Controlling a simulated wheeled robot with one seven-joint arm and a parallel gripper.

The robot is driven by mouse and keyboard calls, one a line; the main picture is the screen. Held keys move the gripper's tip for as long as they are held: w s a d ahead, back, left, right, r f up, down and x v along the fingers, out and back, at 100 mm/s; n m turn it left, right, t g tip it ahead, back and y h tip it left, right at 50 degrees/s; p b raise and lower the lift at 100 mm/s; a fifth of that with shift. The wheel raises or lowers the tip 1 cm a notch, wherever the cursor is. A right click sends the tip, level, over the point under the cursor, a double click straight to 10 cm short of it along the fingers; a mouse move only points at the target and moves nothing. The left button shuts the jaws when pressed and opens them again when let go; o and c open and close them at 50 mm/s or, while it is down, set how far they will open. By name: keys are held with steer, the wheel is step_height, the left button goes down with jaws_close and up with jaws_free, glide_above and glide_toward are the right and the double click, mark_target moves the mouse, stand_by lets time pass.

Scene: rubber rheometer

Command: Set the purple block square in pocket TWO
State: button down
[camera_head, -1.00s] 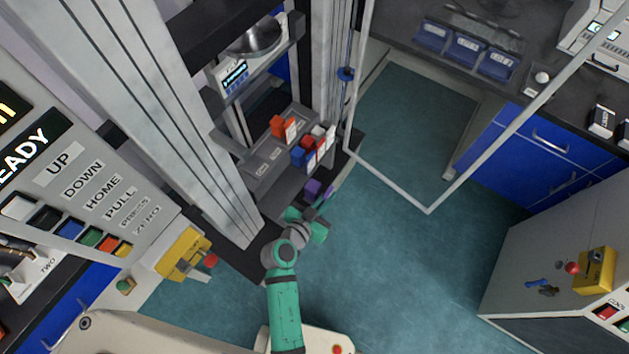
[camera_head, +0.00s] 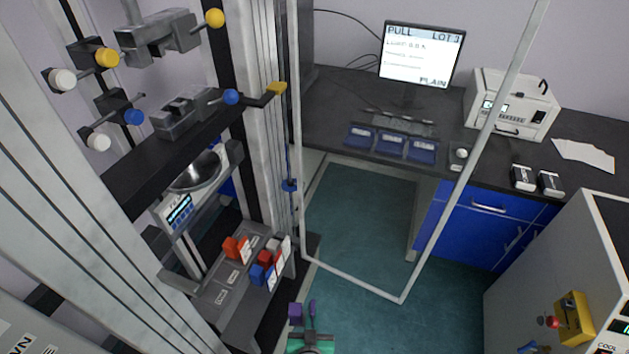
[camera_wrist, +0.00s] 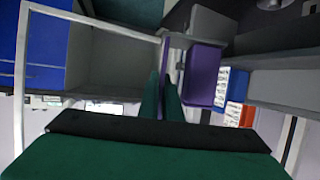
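The purple block (camera_head: 295,313) is in the head view near the bottom, in front of and to the right of the grey shelf (camera_head: 210,318). It also shows in the wrist view (camera_wrist: 204,75). A thin purple upright piece (camera_wrist: 165,78) stands left of it, between my gripper's fingers (camera_wrist: 162,98). My gripper (camera_head: 311,328) appears shut on this piece, with the block to one side. The join between piece and block is not clear. The shelf has small label plates (camera_head: 222,296), too small to read, so I cannot tell which pocket is TWO.
An orange block (camera_head: 237,248) and a red and blue group (camera_head: 261,270) with white tags sit on the shelf. A scale (camera_head: 190,190) is above it. Metal columns (camera_head: 265,110) and a white door frame (camera_head: 350,279) stand close by.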

steer(key=shift+w+d+f+n+y, duration=0.15)
steer(key=shift+w+f+y, duration=0.1)
steer(key=shift+w, duration=0.2)
steer(key=shift+w+f+n+y, duration=0.15)
steer(key=shift+w+f, duration=0.05)
steer(key=shift+w, duration=0.25)
steer(key=shift+d, duration=0.1)
steer(key=shift+d, duration=0.1)
steer(key=shift+a, duration=0.2)
